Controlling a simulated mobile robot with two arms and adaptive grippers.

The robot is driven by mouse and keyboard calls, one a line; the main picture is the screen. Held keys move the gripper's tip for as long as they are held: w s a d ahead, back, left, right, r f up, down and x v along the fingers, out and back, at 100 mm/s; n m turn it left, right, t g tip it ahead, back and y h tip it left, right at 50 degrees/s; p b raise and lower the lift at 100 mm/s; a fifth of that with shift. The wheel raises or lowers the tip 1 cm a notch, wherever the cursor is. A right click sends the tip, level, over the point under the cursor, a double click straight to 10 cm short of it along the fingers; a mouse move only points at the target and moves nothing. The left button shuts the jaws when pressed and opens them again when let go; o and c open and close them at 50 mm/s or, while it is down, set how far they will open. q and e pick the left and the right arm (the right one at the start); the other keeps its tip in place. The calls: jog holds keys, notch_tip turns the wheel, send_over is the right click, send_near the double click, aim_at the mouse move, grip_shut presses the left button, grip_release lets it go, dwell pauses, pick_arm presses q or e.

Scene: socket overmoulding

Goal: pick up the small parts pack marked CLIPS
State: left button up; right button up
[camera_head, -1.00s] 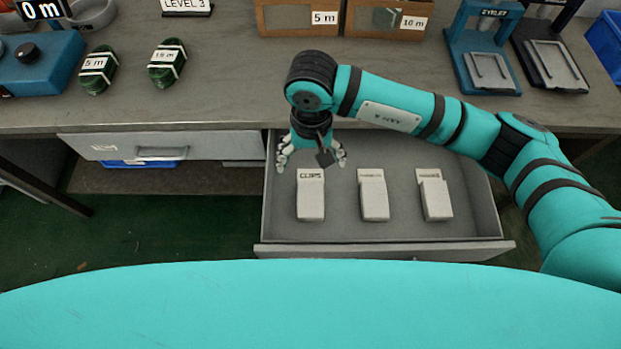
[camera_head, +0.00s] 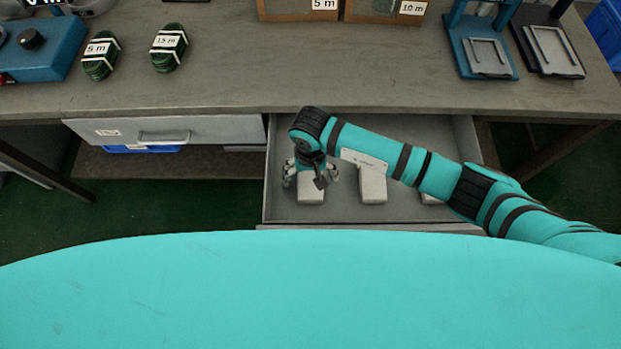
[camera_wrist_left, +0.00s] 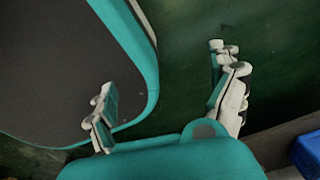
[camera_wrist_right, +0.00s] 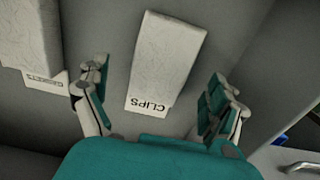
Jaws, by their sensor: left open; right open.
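The white pack marked CLIPS (camera_wrist_right: 165,60) lies in the open drawer, its black lettering readable in the right wrist view. In the head view the CLIPS pack (camera_head: 311,192) is the leftmost pack, its label hidden behind my gripper. My right gripper (camera_head: 311,178) is open over the label end of this pack. In the right wrist view the fingertips (camera_wrist_right: 158,82) stand apart on either side of the pack, with gaps and no visible contact. My left gripper (camera_wrist_left: 168,80) is open and empty, above green floor beside my own body, away from the drawer.
A second white pack (camera_head: 373,186) lies to the right, and a third (camera_head: 430,198) is partly hidden by my arm. The workbench (camera_head: 250,75) edge stands behind the drawer.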

jog(key=shift+f, duration=1.05)
pick_arm(q)
jog(key=shift+s, duration=0.45)
pick_arm(e)
jog(key=c, duration=1.3)
